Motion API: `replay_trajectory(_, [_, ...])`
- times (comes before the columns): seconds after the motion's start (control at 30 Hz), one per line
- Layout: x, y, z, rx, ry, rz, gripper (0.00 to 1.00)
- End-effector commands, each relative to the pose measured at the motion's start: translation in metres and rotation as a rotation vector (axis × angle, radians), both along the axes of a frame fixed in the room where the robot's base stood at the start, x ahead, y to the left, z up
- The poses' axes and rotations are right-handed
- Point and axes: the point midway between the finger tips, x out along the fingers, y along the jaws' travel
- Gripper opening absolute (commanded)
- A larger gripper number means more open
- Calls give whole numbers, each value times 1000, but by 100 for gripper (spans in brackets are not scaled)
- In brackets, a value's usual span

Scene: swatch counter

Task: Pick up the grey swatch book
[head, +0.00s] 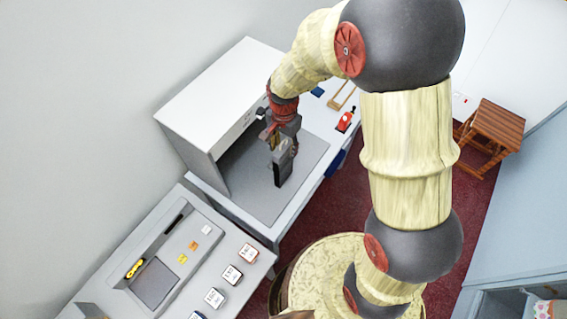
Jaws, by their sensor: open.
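My gripper (281,148) is over the grey surface under the white cabinet, at the end of my arm in the head view. A dark grey upright block (284,170) shows directly below it, on or just above the grey surface; it may be the grey swatch book or part of my gripper, I cannot tell which. The jaws are open, but the fingertips are small and partly hidden. I cannot tell whether they touch or surround the block.
The white cabinet (215,95) stands close on the left of my gripper. A red bottle (345,122) and a wooden frame (342,95) lie beyond on the counter. The near counter holds several labelled square pieces and a yellow tool (134,268). A wooden stool (492,130) stands right.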

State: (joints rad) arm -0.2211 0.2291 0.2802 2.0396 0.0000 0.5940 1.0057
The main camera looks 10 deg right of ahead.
Motion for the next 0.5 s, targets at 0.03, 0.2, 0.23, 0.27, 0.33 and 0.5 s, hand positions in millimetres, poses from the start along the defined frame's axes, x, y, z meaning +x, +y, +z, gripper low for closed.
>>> replay_trajectory(0.03, [-1,0,-5,0,1,0,44])
replay_trajectory(0.2, [-3,0,-24,-1,4,1,44])
replay_trajectory(0.23, [-4,0,-29,0,3,1,44])
replay_trajectory(0.27, [-5,0,-33,-1,4,1,44])
replay_trajectory(0.33, [-5,0,-43,-1,2,1,44])
replay_trajectory(0.5, [-4,1,-57,0,0,2,44])
